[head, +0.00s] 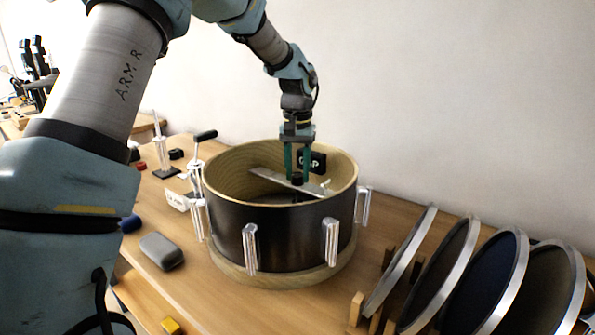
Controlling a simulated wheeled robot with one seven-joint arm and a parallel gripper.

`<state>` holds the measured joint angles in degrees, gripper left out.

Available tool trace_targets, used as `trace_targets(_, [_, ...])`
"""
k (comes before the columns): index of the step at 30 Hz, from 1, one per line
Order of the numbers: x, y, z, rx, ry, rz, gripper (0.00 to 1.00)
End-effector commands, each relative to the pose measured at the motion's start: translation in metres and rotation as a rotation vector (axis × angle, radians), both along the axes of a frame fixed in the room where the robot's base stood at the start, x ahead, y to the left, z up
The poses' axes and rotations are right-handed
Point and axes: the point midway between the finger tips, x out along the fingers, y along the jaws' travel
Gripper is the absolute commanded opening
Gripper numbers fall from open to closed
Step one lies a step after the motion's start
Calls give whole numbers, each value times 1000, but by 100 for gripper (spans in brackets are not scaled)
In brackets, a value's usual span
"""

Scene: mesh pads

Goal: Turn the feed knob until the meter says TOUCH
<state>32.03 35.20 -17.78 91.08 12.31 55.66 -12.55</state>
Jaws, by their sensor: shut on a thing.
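A dark drum shell (285,232) stands on the bench with a flat metal bar (268,176) across its inside. My gripper (297,179) reaches down into the shell from above, its green fingers pointing straight down. It is shut on the small black feed knob (297,178) over the bar; the fingers hide part of the knob. The meter (318,161) is a small black box just behind and right of the fingers. Its pale letters seem to read GAP, partly covered by a finger.
Several round drum heads (430,270) stand in a wooden rack at the right. A grey case (162,251) lies left of the shell. Chrome lugs (330,242) stick out around the shell.

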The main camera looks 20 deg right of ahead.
Motion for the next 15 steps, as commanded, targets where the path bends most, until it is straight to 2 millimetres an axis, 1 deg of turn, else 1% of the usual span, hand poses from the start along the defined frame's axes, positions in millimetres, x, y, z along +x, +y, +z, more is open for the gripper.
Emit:
trace_targets(8, [0,0,2,1,1,-127,0])
trace_targets(15, [0,0,3,0,0,-318,0])
